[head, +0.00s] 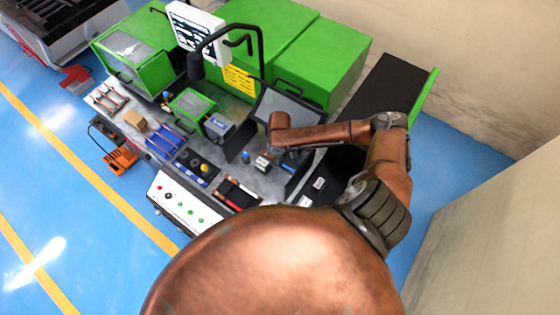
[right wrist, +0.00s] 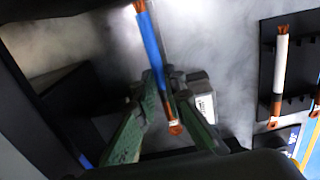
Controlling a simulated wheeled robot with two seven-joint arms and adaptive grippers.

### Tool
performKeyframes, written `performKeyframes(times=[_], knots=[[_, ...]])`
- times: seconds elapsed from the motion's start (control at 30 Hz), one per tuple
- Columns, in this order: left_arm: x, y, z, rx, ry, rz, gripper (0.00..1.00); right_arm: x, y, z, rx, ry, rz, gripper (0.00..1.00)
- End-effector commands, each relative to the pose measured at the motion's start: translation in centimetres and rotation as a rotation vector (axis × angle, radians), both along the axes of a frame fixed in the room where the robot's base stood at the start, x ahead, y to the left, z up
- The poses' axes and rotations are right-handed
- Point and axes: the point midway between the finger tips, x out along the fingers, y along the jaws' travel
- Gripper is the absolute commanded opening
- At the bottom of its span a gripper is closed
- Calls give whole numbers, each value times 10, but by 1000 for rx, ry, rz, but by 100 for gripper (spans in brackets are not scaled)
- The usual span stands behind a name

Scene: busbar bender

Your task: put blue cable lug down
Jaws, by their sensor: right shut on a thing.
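The blue cable lug (right wrist: 152,50), a blue sleeve with copper ends, shows in the right wrist view. My right gripper (right wrist: 163,80) has its green fingers shut on it, one on each side. The lug runs lengthwise in the picture, with its near copper end by the fingers. Below it is a grey worktop; I cannot tell whether the lug touches it. In the head view my right gripper (head: 274,153) is over the bench, small and partly hidden by my arm. My left gripper is not in view.
A grey block with a white label (right wrist: 200,97) is close beside the fingers. A black rack (right wrist: 265,55) with a white-sleeved lug (right wrist: 281,65) is to the right. In the head view, green machine housings (head: 262,45) stand behind, and a control panel (head: 175,203) is in front.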

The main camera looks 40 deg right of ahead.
Motion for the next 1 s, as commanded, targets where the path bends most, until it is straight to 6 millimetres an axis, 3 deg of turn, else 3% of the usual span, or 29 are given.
performKeyframes(times=[0.1,0.47,0.5,0.73,1.0], knots=[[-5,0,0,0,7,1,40,0,0,-14,0,0,-1,0],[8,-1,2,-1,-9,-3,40,0,0,-17,0,-1,-1,0],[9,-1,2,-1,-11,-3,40,0,0,-18,0,-1,-1,11],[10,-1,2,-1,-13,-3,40,0,0,-17,0,-1,-1,27],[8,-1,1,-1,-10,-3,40,0,0,-17,0,-1,-1,27]])
